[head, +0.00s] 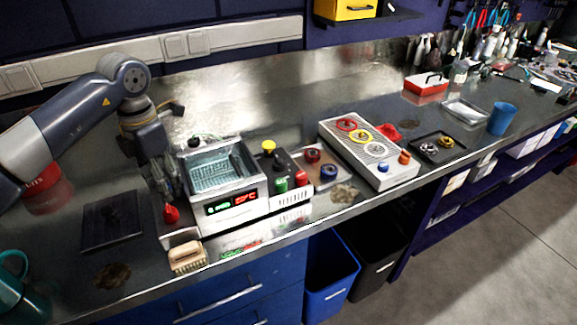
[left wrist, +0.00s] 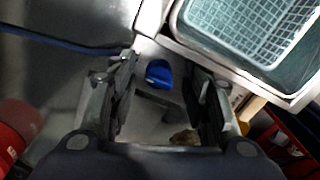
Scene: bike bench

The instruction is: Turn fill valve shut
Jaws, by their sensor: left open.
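A blue valve handle (left wrist: 158,73) shows between the fingers in the left wrist view, beside the bath's wall. I take it for the fill valve; my gripper hides it in the head view. My left gripper (head: 166,188) points down at the left side of the bath (head: 236,197). In the wrist view its two fingers (left wrist: 163,98) are apart, on either side of the blue handle, with no clear contact. A red handle (head: 171,214) sits in front of the gripper on the bath's left side. My right gripper is out of view.
A mesh basket (head: 215,170) sits in the bath. A brush (head: 187,257) lies at the front edge, a dark tray (head: 112,221) lies left, and a red container (head: 47,192) stands farther left. A button box (head: 287,181) stands right of the bath.

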